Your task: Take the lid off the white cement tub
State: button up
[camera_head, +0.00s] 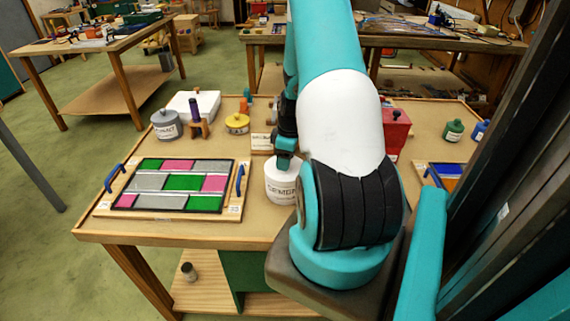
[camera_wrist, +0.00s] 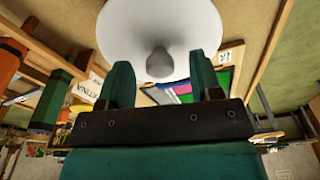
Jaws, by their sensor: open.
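The white cement tub (camera_head: 279,187) stands on the wooden table right of the leaded panel, with its label facing front. Its top is partly hidden behind my gripper in the head view. In the wrist view its round white lid (camera_wrist: 195,30) fills the top middle, with a knob (camera_wrist: 158,64) at its centre. The lid looks seated on the tub. My gripper (camera_head: 285,157) points down just over the tub. In the wrist view its open green fingers (camera_wrist: 161,72) stand on either side of the knob, with gaps visible; I cannot tell whether they reach down to its height.
The leaded panel (camera_head: 180,183) lies left on a board with blue handles. A grey tub (camera_head: 166,126), a white box (camera_head: 196,103) and a yellow tub (camera_head: 237,124) stand behind it. A red box (camera_head: 397,131) and a green jar (camera_head: 454,130) stand to the right.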

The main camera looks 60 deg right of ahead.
jog(key=shift+w+f, duration=0.1)
jog(key=shift+f, duration=0.5)
jog(key=c, duration=1)
jog(key=shift+r, duration=0.1)
